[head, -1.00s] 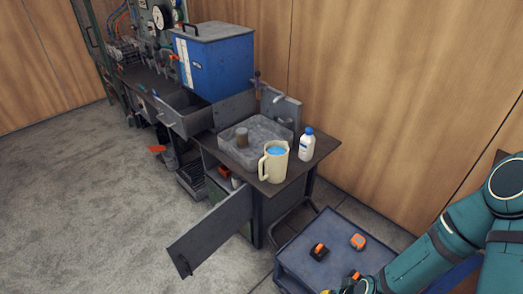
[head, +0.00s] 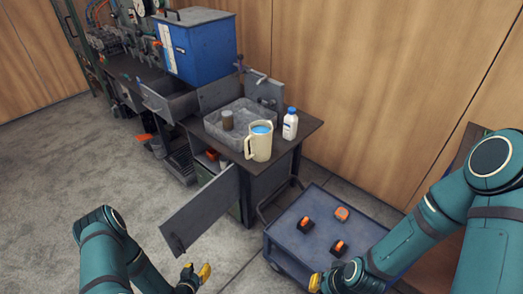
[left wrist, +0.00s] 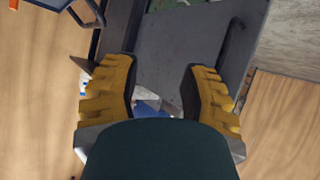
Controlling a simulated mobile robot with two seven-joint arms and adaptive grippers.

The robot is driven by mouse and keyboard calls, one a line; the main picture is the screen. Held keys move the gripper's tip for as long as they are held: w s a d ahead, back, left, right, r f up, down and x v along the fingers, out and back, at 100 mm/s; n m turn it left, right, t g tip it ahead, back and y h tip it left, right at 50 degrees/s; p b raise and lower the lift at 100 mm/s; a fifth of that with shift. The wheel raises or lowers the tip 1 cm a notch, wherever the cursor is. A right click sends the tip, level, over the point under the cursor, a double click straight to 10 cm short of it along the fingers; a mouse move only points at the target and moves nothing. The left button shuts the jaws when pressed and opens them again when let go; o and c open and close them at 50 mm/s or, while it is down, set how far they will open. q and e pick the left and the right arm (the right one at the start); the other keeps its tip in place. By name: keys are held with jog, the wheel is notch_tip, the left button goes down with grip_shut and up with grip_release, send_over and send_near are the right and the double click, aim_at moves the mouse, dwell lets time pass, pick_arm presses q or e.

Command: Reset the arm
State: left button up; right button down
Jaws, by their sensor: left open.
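My left gripper (head: 196,272) is low in the head view, in front of the bench's open cabinet door. It is open, with its yellow fingers apart. In the left wrist view the two yellow fingers (left wrist: 160,98) stand wide apart with nothing held between them; a grey panel shows behind. My left arm (head: 104,250) comes in from the bottom left and is bent. My right arm (head: 440,215) comes in from the right. My right gripper (head: 316,283) is at the trolley's front edge, with only a little yellow showing; its opening cannot be seen.
An open cabinet door (head: 200,212) sticks out from the bench near my left gripper. A blue trolley (head: 285,225) carries several orange-and-black items. A jug (head: 260,146) and a white bottle (head: 290,125) stand on the bench. The carpet at left is clear.

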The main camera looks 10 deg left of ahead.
pick_arm(q)
jog(key=w+d+r+g+h, duration=0.2)
jog(key=w+d+r+g, duration=0.1)
jog(key=d+r, duration=0.35)
jog(key=s+d+r+g+h, duration=0.2)
jog(key=s+d+r+g, duration=0.5)
jog(key=d+r, duration=0.6)
jog(key=shift+s+d+m, duration=0.4)
jog(key=shift+s+d, duration=0.3)
jog(key=shift+s, duration=0.3)
